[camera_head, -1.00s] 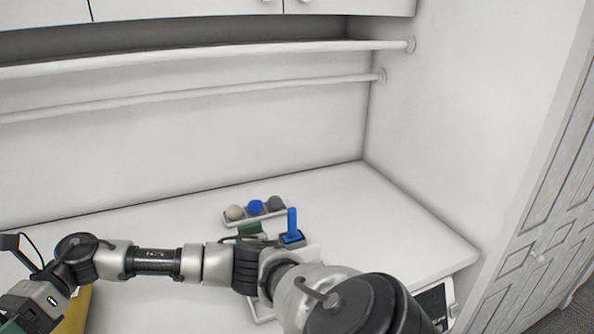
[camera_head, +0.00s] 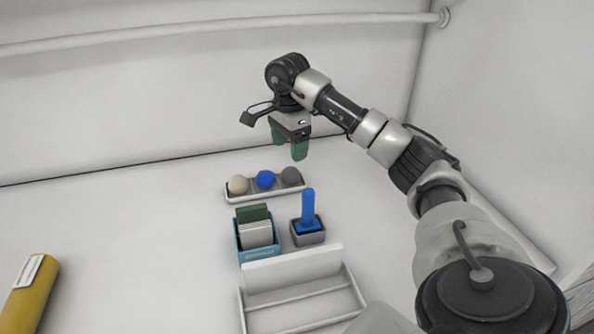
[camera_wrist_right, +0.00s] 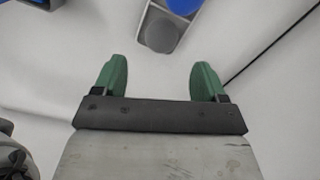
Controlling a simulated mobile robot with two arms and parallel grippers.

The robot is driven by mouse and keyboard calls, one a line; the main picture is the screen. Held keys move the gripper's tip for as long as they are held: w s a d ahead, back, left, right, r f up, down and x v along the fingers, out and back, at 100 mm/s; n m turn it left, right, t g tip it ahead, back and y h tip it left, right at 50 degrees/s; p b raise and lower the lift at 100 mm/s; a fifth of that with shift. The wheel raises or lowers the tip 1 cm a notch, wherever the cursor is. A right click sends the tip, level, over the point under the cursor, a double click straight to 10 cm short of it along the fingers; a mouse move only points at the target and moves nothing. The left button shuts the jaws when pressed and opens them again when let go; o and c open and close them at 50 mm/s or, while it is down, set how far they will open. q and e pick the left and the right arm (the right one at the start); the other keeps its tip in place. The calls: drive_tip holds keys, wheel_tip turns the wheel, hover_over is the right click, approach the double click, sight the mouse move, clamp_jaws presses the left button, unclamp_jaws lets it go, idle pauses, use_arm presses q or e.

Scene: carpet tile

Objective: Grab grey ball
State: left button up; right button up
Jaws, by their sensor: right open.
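The grey ball (camera_head: 291,176) sits at the right end of a small light tray (camera_head: 266,194), beside a blue ball (camera_head: 265,179) and a cream ball (camera_head: 238,184). My right gripper (camera_head: 289,150) is open and empty, above and behind the tray's right end, with its green fingers pointing down. In the right wrist view the grey ball (camera_wrist_right: 161,33) lies ahead of the open fingers (camera_wrist_right: 160,80), apart from them, with part of the blue ball (camera_wrist_right: 184,4) at the top edge. My left gripper is not in view.
In front of the tray stand a teal box (camera_head: 258,256) with cards and a grey holder (camera_head: 308,238) with a blue upright object (camera_head: 308,208). A white open tray (camera_head: 304,310) is nearer. A yellow cylinder (camera_head: 30,290) lies at left. A rail (camera_head: 220,30) runs above.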

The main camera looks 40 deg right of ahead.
sight(291, 169)
wheel_tip(291, 169, down, 2)
drive_tip(key=shift+f, duration=0.15)
drive_tip(key=shift+d+f+p, duration=0.1)
drive_tip(key=shift+f+p, duration=0.35)
drive_tip(key=shift+f, duration=0.1)
wheel_tip(291, 169, down, 3)
drive_tip(key=shift+d+f+p, duration=0.1)
drive_tip(key=shift+f+p, duration=0.1)
drive_tip(key=shift+p, duration=0.6)
drive_tip(key=shift+f, duration=0.6)
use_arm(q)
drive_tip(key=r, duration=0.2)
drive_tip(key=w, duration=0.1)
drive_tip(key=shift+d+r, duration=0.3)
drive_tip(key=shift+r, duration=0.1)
use_arm(e)
drive_tip(key=shift+c, duration=0.9)
drive_tip(key=c, duration=0.8)
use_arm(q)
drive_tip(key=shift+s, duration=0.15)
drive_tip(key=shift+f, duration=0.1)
use_arm(e)
drive_tip(key=shift+r, duration=0.1)
